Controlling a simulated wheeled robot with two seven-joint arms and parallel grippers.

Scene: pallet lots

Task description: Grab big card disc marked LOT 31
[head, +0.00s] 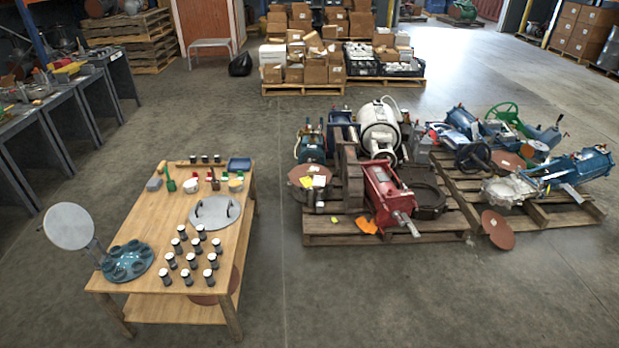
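Several reddish-brown discs are in view, and no LOT number is legible on any. One disc (497,230) leans at the front edge of the right pallet (560,213). Another disc (300,173) lies at the left of the middle pallet (340,240), with pale papers on it. A third disc (508,160) is among the machines on the right pallet, partly hidden. One more disc (207,299) is on the table's lower shelf, mostly hidden by the tabletop. Neither of my grippers is in view.
A wooden table (160,222) holds several dark jars (195,245), a grey lid with handles (214,211), a teal tray (127,262) and a tilted grey round plate (68,226). Machines crowd both pallets. Floor is clear between table and middle pallet. Workbenches (30,112) stand left.

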